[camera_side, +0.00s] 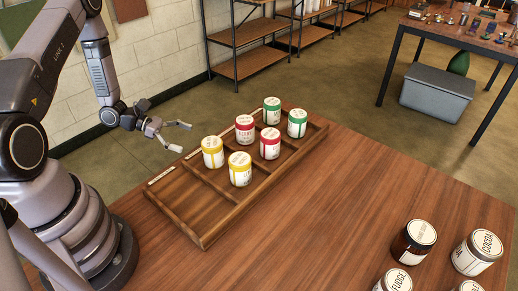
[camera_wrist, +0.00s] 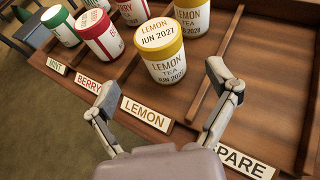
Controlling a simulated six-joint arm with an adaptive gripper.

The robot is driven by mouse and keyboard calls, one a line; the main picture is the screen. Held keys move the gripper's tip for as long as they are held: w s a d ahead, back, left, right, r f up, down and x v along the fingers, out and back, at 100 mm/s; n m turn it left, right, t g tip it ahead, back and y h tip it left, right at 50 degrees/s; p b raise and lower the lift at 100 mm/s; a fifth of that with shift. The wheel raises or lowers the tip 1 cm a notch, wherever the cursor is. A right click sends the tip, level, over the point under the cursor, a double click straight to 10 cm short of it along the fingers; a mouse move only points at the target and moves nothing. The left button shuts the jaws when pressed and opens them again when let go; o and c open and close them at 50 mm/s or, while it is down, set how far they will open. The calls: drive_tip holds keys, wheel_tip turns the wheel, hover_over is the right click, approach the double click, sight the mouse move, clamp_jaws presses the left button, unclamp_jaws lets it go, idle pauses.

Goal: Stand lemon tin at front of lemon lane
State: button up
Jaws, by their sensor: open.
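Two lemon tins with yellow bands and white labels stand upright in the lemon lane. The front one (camera_side: 213,152) is near the label edge and appears large in the wrist view (camera_wrist: 163,55). The rear one (camera_side: 240,169) is behind it, partly cut off in the wrist view (camera_wrist: 193,16). The LEMON label (camera_wrist: 146,114) is on the tray's front edge. My gripper (camera_side: 181,137) is open and empty just off that edge. In the wrist view its fingers (camera_wrist: 162,80) are spread, with the front tin beyond and between them, not gripped.
The wooden tray (camera_side: 212,238) also holds berry tins (camera_side: 245,129) and mint tins (camera_side: 272,110) in neighbouring lanes. The spare lane (camera_side: 190,200) is empty. Cocoa (camera_side: 477,252) and other jars stand at the table's near right. The middle of the table (camera_side: 330,205) is clear.

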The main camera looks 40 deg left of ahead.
drive_tip(key=s+d+r+m+g+y, duration=0.1)
drive_tip(key=s+d+r+m+g, duration=0.2)
drive_tip(key=r+m, duration=0.55)
drive_tip(key=s+d+r+m+g+y, duration=0.1)
drive_tip(key=s+d+r+m+g, duration=0.25)
drive_tip(key=r, duration=0.75)
drive_tip(key=s+r+m+t+y, duration=0.4)
drive_tip(key=s+r+m+y, duration=0.4)
drive_tip(key=s+r+m, duration=0.4)
drive_tip(key=shift+s+d+r+m+y, duration=0.15)
drive_tip(key=shift+d+r+m+y, duration=0.25)
drive_tip(key=shift+r+m, duration=0.4)
